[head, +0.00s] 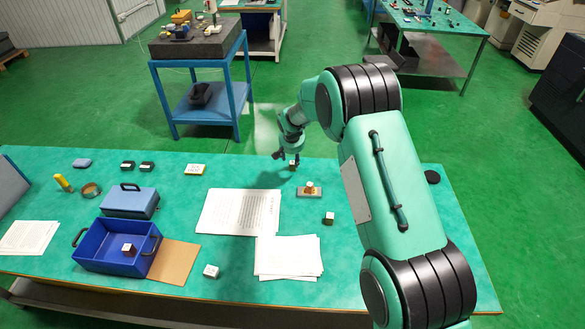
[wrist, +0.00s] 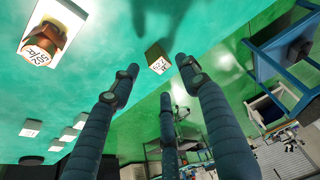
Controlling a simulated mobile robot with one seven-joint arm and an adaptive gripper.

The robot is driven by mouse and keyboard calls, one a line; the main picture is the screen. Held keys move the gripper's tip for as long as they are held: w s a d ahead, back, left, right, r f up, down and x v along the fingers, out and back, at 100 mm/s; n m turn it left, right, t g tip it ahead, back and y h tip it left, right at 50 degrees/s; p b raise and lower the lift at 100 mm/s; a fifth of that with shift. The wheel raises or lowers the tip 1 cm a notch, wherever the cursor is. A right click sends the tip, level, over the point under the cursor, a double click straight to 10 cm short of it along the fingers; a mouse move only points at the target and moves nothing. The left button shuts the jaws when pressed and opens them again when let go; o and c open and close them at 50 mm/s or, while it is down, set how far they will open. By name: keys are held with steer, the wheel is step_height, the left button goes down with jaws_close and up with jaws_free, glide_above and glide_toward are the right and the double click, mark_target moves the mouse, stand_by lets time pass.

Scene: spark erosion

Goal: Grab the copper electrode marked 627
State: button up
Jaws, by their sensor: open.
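A small copper electrode (wrist: 157,58) with a white label stands on the green table, and it also shows in the head view (head: 294,166). The marking on its label is too small to read surely. My gripper (head: 287,156) is open above and beside it. In the wrist view the spread fingertips of my gripper (wrist: 158,74) frame the electrode, which lies just beyond them; I see no contact. A second copper electrode (head: 310,185) sits on a pale holder plate to the right, large at upper left in the wrist view (wrist: 46,42). Another dark block with a pale top (head: 329,218) stands nearer.
Paper sheets (head: 238,213) lie left of and in front of my gripper. A blue bin (head: 100,258) holds a small block (head: 129,250). A white-topped block (head: 211,271) stands near the front. The table (head: 380,170) edge runs just behind the gripper.

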mark_target(293, 163)
steer(key=shift+w+f, duration=0.15)
steer(key=shift+f, duration=0.1)
steer(key=shift+b+x, duration=0.7)
steer(key=shift+x, duration=1.8)
jaws_close()
